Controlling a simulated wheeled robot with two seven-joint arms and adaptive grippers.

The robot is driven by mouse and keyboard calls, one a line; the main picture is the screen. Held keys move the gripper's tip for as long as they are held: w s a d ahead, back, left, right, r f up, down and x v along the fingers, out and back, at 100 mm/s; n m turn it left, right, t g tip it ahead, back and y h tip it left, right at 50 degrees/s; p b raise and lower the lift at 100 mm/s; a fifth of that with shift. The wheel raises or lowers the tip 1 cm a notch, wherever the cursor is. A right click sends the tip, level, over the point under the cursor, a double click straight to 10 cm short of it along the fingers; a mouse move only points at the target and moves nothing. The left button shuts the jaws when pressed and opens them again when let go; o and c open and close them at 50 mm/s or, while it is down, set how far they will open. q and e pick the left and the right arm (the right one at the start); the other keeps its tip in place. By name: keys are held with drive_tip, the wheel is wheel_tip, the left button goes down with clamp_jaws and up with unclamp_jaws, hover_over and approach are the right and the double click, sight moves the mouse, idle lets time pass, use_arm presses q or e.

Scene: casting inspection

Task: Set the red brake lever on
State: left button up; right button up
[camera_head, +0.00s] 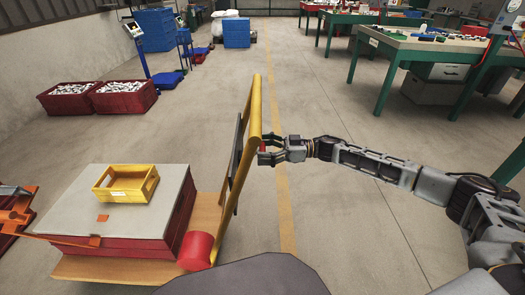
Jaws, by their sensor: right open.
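My right gripper (266,149) reaches in from the right at mid-height, open, with its fingers pointing left at the yellow handle frame (255,110) of a cart. A small red part (262,146) shows between the fingertips, beside the yellow post. It may be the red brake lever; it is too small and too covered to tell its position or whether the fingers touch it. My left gripper is not in view.
The cart's wooden deck (205,215) carries a lidded red box with a yellow crate (126,184) on top, and a red cylinder (196,250). Red bins (125,97) stand back left. Green workbenches (430,45) stand back right. The floor between is clear.

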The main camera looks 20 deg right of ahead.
drive_tip(key=shift+a, duration=0.15)
drive_tip(key=c, duration=1.5)
drive_tip(key=shift+o, duration=0.2)
